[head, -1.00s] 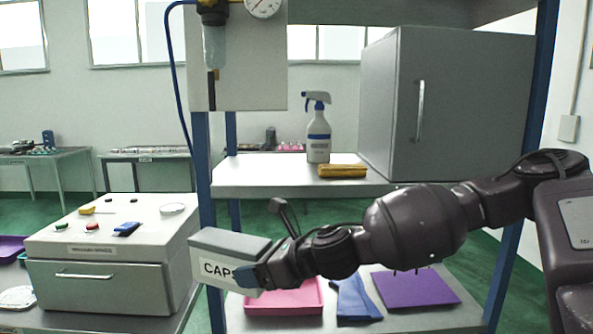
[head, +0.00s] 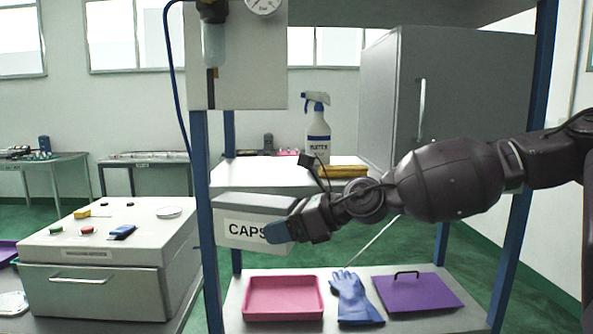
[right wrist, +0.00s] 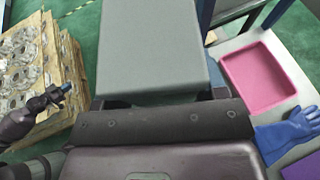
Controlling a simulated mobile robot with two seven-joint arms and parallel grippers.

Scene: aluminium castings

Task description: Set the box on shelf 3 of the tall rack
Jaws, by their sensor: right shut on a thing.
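The box (head: 232,233) is grey with a white label reading "CAPS", partly covered by my finger. My right gripper (head: 280,232) is shut on its right end and holds it in the air, about level. In the head view the box overlaps the left post and the front of the middle shelf (head: 290,178) of the tall rack (head: 204,240). In the right wrist view the box's plain grey top (right wrist: 152,45) reaches away from the gripper. My left gripper (right wrist: 62,90) shows small there, over a pallet; its opening is unclear. No shelf numbers are legible.
The middle shelf holds a spray bottle (head: 317,135), a yellow bundle (head: 345,171) and a grey cabinet (head: 440,100). The lower shelf holds a pink tray (head: 283,298), blue gloves (head: 352,300) and a purple lid (head: 418,292). A castings pallet (right wrist: 75,85) stands left in the wrist view.

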